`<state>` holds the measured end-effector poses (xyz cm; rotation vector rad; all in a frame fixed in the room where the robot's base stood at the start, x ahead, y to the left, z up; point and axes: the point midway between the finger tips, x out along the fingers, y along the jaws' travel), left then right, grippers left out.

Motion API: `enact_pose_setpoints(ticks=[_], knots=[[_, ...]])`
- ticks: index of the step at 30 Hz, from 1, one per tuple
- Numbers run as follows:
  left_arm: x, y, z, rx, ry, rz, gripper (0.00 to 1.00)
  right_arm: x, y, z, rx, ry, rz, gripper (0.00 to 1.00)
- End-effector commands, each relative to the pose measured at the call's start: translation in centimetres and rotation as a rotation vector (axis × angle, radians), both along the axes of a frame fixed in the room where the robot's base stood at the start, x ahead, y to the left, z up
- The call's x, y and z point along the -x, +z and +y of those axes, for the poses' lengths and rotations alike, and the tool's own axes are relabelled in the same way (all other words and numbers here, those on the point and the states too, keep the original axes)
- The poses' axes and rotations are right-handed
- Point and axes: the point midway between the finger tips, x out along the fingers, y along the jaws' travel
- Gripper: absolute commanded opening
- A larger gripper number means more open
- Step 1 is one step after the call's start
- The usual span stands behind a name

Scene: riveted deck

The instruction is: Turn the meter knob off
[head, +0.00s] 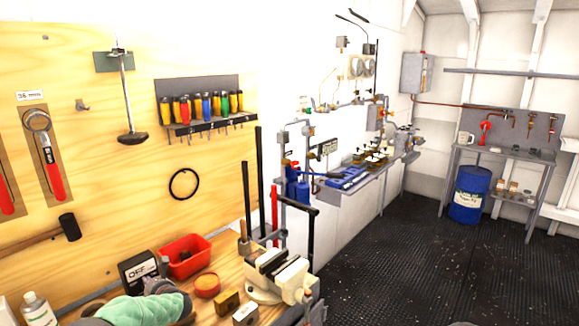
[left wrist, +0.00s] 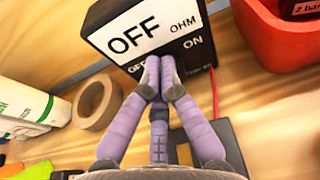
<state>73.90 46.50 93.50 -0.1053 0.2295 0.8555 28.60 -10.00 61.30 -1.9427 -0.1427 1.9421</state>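The meter is a black box with a white face (head: 137,271) reading OFF, standing on the wooden bench in the head view. In the left wrist view the meter (left wrist: 148,32) fills the top, its face reading OFF, OHM and ON. My left gripper (head: 158,283) is at the meter's front, low on its right side. In the left wrist view my left gripper (left wrist: 160,74) has its purple fingers closed together, tips over the lower part of the face. No knob shows; the fingertips hide that spot, and I cannot tell whether they touch it. My right gripper is not in view.
A red bin (head: 184,256) stands right of the meter, with a red cable (left wrist: 214,92) between. A tape roll (left wrist: 97,103) and a white bottle (head: 38,309) are to the left. A vise (head: 278,277) stands further right. Tools hang on the wall behind.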

Motion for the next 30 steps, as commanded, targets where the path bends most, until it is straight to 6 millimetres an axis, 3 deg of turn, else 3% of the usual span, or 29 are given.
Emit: enact_pose_setpoints(ticks=[1,21,30], knots=[[0.3,0.1,0.9,-0.003,0.018,-0.004,0.00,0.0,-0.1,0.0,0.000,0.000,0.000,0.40],[0.3,1.0,1.0,-0.004,0.018,-0.004,0.00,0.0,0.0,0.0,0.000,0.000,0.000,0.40],[1.4,0.7,-1.0,-0.001,0.007,-0.001,0.00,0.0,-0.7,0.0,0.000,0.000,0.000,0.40]])
